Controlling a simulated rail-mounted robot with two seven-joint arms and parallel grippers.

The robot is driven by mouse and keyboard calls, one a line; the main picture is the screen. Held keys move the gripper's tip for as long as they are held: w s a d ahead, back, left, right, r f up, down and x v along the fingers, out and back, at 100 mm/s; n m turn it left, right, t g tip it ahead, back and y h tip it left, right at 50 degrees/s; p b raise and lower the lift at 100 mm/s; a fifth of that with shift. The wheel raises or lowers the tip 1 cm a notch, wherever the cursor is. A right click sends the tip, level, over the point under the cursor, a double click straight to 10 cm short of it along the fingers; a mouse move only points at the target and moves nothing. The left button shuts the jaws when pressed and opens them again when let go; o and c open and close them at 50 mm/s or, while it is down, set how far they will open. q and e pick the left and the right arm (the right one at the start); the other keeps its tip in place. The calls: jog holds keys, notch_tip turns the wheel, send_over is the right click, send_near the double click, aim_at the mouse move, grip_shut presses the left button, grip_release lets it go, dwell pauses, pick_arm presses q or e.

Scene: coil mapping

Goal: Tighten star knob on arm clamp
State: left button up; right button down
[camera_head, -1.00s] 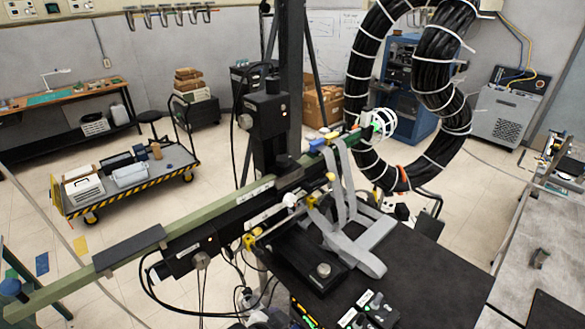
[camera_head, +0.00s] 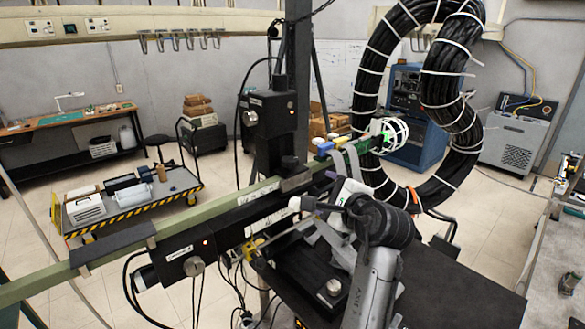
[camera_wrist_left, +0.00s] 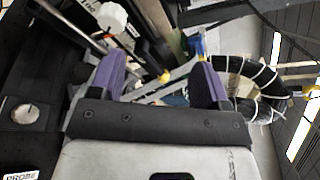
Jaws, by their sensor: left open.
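A long green arm (camera_head: 215,207) runs across the head view through a black clamp assembly (camera_head: 215,240). A small white knob (camera_head: 295,203) sits on the assembly's near side; it looks like the star knob, but its lobes are too small to make out. It also shows in the left wrist view (camera_wrist_left: 112,17), at the top left, beyond the fingers. My left gripper (camera_head: 318,203) is just right of this knob, partly hidden by its own wrist. In the left wrist view its purple fingers (camera_wrist_left: 160,75) are apart with nothing held between them. My right gripper is not in view.
A round grey knob (camera_head: 333,288) stands on the black plate below my left arm. Another grey knob (camera_head: 194,266) is on the clamp box at left. Grey straps (camera_head: 346,160), a white cage-like coil (camera_head: 390,134) and a large black cable loop (camera_head: 372,75) stand close behind.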

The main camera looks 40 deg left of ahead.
aim_at(295, 165)
pick_arm(q)
jog(key=w+a+m+y+p, duration=0.1)
jog(key=a+m, duration=0.2)
jog(key=a, duration=0.1)
jog(key=w+a+r+m+y+p, duration=0.1)
jog(key=a+m, duration=0.2)
jog(key=a, duration=0.1)
jog(key=w+a+m+g+p, duration=0.1)
jog(key=w+a+m, duration=0.1)
jog(key=a+m, duration=0.2)
jog(key=shift+r+y, duration=0.35)
jog(key=shift+y, duration=0.05)
jog(key=shift+w+a+f, duration=0.1)
jog(key=shift+w+a, duration=0.05)
jog(key=shift+a, duration=0.4)
jog(key=shift+c, duration=0.3)
